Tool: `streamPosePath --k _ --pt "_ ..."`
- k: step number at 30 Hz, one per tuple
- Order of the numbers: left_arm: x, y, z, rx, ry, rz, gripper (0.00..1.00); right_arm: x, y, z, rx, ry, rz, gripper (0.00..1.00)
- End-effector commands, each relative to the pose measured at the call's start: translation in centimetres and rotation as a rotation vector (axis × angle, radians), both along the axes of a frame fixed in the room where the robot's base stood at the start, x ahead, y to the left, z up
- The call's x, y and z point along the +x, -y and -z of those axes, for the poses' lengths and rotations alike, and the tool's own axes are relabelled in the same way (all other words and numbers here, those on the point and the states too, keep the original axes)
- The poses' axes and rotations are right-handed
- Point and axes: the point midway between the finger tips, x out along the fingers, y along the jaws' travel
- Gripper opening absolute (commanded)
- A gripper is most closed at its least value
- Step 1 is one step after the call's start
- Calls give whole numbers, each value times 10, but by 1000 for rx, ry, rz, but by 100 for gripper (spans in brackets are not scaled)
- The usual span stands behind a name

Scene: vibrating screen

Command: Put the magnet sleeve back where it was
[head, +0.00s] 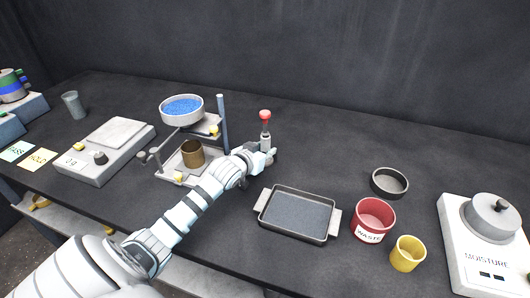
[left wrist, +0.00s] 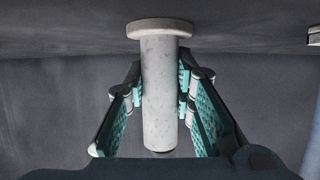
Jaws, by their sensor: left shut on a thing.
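The magnet sleeve (head: 265,136), a grey cylinder with a red knob on top, stands upright right of the sieve stand in the head view. My left gripper (head: 264,157) reaches it from the left and is shut around its lower part. In the left wrist view the pale grey sleeve (left wrist: 159,90), with a wide round flange at the picture's top end, lies between the two teal-padded fingers of my left gripper (left wrist: 160,92). The red knob does not show there. I cannot tell whether the flange touches the table. My right gripper is out of view.
Left of the gripper is the sieve stand with a blue-filled pan (head: 182,108) and a brass cup (head: 192,154). In front right are a grey tray (head: 297,214), red waste cup (head: 373,220), yellow cup (head: 407,254) and black dish (head: 389,182). The table behind the sleeve is clear.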

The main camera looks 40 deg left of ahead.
Motion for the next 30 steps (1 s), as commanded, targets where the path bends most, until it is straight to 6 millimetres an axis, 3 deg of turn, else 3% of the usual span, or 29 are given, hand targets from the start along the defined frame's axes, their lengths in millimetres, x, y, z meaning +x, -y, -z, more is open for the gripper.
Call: streamPosePath --k 4,5,9,20,23,30 --pt "0 0 0 0 1 0 0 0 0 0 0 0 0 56" --pt "0 0 1 0 -1 0 25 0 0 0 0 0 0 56" --pt "0 0 1 0 0 0 43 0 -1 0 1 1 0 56" --pt "-4 0 -3 1 -1 -1 43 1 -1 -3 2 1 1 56" --pt "-18 2 -10 3 -4 1 43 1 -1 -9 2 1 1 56" --pt "-74 13 -35 7 -5 3 43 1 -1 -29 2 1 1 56"
